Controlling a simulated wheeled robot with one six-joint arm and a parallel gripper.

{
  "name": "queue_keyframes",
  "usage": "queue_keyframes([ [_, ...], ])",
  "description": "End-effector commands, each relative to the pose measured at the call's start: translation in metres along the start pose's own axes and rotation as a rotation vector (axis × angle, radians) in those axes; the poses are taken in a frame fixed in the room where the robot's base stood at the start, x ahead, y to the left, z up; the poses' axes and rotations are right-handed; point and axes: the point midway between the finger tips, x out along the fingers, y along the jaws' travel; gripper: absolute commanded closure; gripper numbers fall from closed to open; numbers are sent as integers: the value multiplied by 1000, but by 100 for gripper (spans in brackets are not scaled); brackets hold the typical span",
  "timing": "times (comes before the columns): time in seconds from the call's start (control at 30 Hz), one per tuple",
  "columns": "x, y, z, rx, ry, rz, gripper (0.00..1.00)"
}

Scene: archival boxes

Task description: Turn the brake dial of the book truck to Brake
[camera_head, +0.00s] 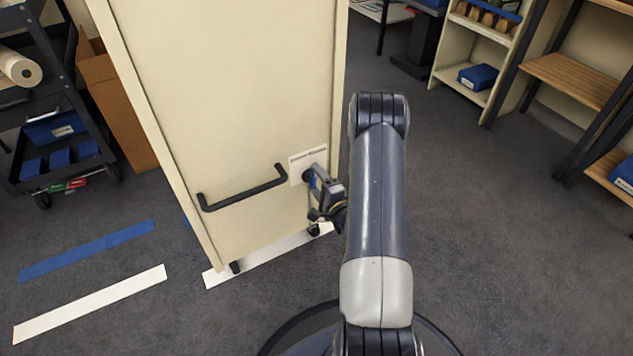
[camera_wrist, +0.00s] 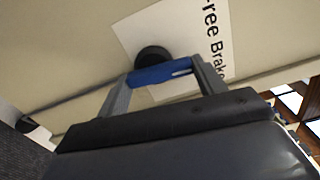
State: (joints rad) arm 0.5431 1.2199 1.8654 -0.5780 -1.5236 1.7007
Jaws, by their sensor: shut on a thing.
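The book truck (camera_head: 225,90) is a tall cream cabinet-like body with a black bar handle (camera_head: 243,190) low on its end panel. Right of the handle is a white label plate (camera_head: 308,159); in the wrist view its visible letters read "ree" and "Brake". The brake dial (camera_head: 308,176) has a black round hub and, in the wrist view, a blue grip bar (camera_wrist: 150,77) with a white mark near its right end. My gripper (camera_head: 322,186) is shut on the bar, one finger at each end. The exact dial setting is hard to tell.
A dark cart (camera_head: 50,110) with blue boxes and a paper roll stands at left, beside a brown carton (camera_head: 112,110). Blue (camera_head: 85,250) and white (camera_head: 90,303) strips mark the floor. Shelves (camera_head: 575,75) stand at right. The carpet between is clear.

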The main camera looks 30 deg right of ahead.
Motion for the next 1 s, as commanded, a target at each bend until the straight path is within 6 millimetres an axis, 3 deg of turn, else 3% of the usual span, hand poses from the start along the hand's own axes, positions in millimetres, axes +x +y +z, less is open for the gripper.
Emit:
queue_keyframes([
  [0.5,0,2,-2,405,1,1,57],
  [1.0,0,3,-3,527,1,1,57],
])
